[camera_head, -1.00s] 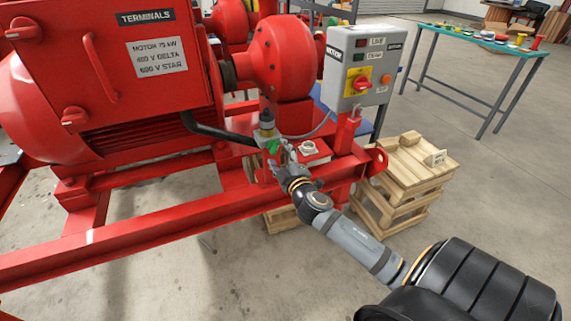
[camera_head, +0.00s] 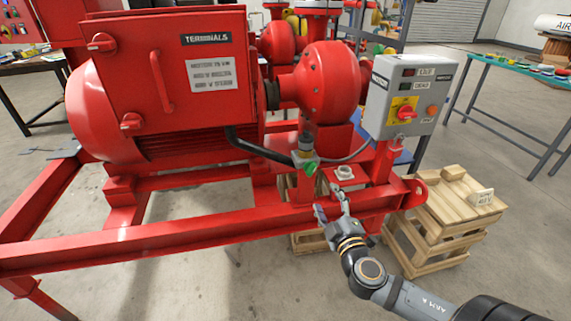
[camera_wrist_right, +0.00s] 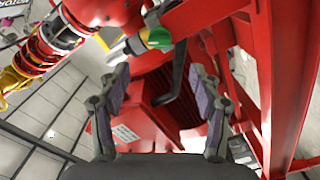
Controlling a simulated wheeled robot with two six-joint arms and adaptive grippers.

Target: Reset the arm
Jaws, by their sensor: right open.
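My right gripper (camera_head: 333,212) is open and empty in the head view, in front of the red skid's front rail. Its arm comes in from the lower right. In the right wrist view its two fingers (camera_wrist_right: 160,92) stand wide apart with nothing between them. In the right wrist view the green part (camera_wrist_right: 158,38) lies beyond the fingertips. My left gripper is in neither view.
The red motor (camera_head: 160,95) and the skid rail (camera_head: 130,245) fill the left. A grey control box (camera_head: 400,95) stands above the rail. Wooden crates (camera_head: 450,215) stand right of the gripper. A green-topped table (camera_head: 520,70) is at back right. The front floor is clear.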

